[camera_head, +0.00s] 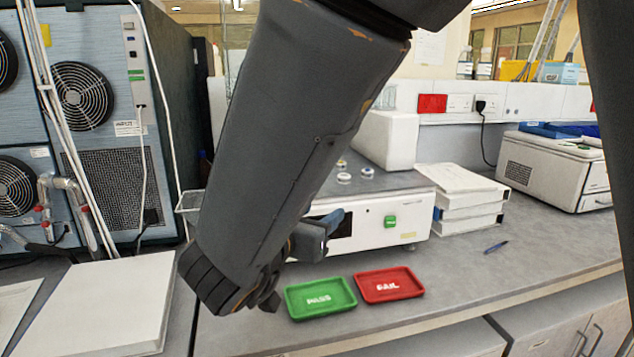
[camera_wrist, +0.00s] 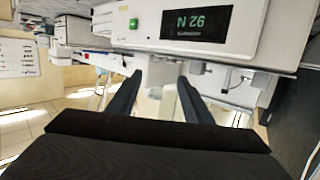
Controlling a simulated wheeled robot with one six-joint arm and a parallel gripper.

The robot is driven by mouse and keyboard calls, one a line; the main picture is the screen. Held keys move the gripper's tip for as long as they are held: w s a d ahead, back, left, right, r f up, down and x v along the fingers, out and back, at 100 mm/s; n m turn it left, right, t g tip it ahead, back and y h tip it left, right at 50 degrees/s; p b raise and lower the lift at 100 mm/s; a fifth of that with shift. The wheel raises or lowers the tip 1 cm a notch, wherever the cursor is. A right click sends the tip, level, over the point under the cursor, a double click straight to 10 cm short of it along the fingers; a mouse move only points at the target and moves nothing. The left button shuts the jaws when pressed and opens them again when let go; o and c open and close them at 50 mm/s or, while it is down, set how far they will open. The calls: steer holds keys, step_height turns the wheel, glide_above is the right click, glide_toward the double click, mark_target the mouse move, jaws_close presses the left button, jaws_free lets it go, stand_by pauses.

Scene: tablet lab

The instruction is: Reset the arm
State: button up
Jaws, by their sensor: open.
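My gripper (camera_wrist: 157,88) is open in the wrist view, its two dark fingers apart with nothing between them. In the head view my gripper (camera_head: 332,222) is partly hidden behind my arm, in front of the white instrument (camera_head: 408,217). My arm is large and dark and runs from the top right down to the lower left. The instrument also shows in the wrist view (camera_wrist: 140,35), upside down, with a dark display (camera_wrist: 197,23) and a green button (camera_wrist: 133,23).
A green PASS tray (camera_head: 320,312) and a red FAIL tray (camera_head: 390,297) lie empty on the grey bench. Small round items (camera_head: 367,173) sit on the instrument. A pen (camera_head: 496,247) and stacked white boxes (camera_head: 462,208) are at right. Fan-cooled equipment (camera_head: 85,92) stands left.

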steer(key=w+d+f+n+g+y, duration=0.2)
steer(key=f+y, duration=0.2)
steer(key=f, duration=0.1)
steer(key=w+d+f+n+g+y, duration=0.2)
steer(key=w+f+y, duration=0.1)
steer(key=f+y, duration=0.15)
steer(key=s+d+f+g+h, duration=0.1)
steer(key=s+d+f+g, duration=0.3)
steer(key=s+d, duration=0.3)
steer(key=s+d+f+n+g, duration=0.1)
steer(key=s+d+f+g, duration=0.4)
steer(key=s+d, duration=0.3)
steer(key=s+f, duration=0.1)
steer(key=s, duration=0.2)
steer(key=shift+d+h, duration=0.25)
steer(key=shift+h, duration=0.1)
steer(key=shift+s, duration=0.1)
